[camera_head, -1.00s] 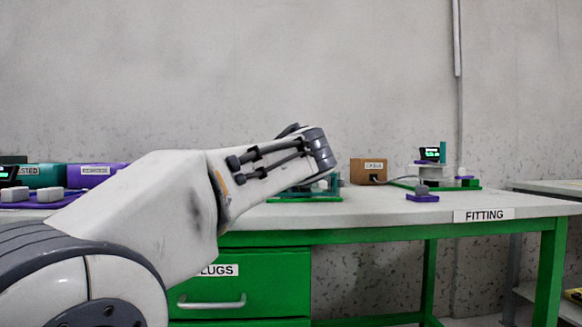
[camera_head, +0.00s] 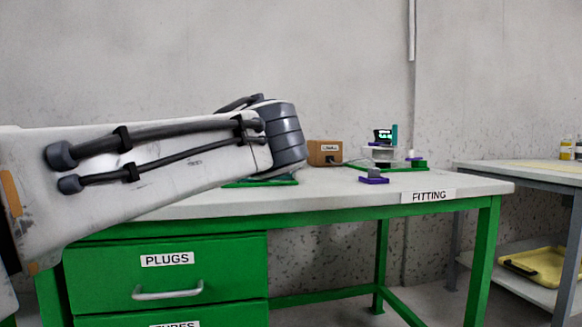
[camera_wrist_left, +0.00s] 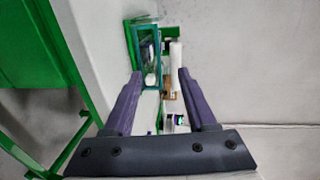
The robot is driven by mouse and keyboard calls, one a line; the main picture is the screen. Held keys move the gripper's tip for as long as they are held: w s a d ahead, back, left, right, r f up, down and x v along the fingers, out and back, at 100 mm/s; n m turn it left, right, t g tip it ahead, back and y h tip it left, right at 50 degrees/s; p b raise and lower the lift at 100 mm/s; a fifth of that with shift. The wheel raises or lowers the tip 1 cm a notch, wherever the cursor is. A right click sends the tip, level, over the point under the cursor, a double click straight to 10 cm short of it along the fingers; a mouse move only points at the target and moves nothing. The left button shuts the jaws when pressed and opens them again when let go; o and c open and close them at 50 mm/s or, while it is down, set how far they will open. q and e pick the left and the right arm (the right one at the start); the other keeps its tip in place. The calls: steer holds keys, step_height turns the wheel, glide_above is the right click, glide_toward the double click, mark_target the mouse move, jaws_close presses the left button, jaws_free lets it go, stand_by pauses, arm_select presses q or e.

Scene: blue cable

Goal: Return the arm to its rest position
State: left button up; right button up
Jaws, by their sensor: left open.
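My left arm (camera_head: 150,165) comes in from the left in the head view and stretches across the front of the workbench. Its grey ribbed wrist (camera_head: 285,135) is above the far left part of the bench top. The left gripper is hidden behind the arm in that view. In the left wrist view my left gripper (camera_wrist_left: 160,75) has its two purple fingers spread apart, with nothing held between them. The green-edged bench and a teal frame (camera_wrist_left: 147,55) show beyond the fingers. My right gripper is not in view.
The workbench (camera_head: 340,200) carries a brown box (camera_head: 325,153), a white device with a small screen (camera_head: 383,136) and a purple block (camera_head: 373,177). Drawers marked PLUGS (camera_head: 166,270) are below. A side table (camera_head: 530,168) with a yellow tray (camera_head: 540,266) stands at the right.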

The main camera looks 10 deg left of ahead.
arm_select(q)
steer(key=s+d+f+n+g+h+p, duration=0.1)
steer(key=s+d+f+g+h+p, duration=0.3)
steer(key=f, duration=0.3)
steer(key=s+d+f+g+h+p, duration=0.1)
steer(key=s+d+f+g+p, duration=0.25)
steer(key=d+f+p, duration=0.3)
steer(key=s+d+f+n+g+h+p, duration=0.1)
steer(key=s+f+n+g+p, duration=0.2)
steer(key=s, duration=0.4)
steer(key=s+d+f+g+h+p, duration=0.1)
steer(key=s+d+f+g+p, duration=0.1)
steer(key=s+p, duration=0.35)
steer(key=s+d+f+n+g+h+p, duration=0.1)
steer(key=s+f+n+g+p, duration=0.15)
steer(key=s, duration=0.65)
step_height(320, 180, up, 36)
steer(key=p, duration=3.5)
steer(key=shift+w+m, duration=0.4)
steer(key=shift+m, duration=0.05)
steer(key=shift+a, duration=0.1)
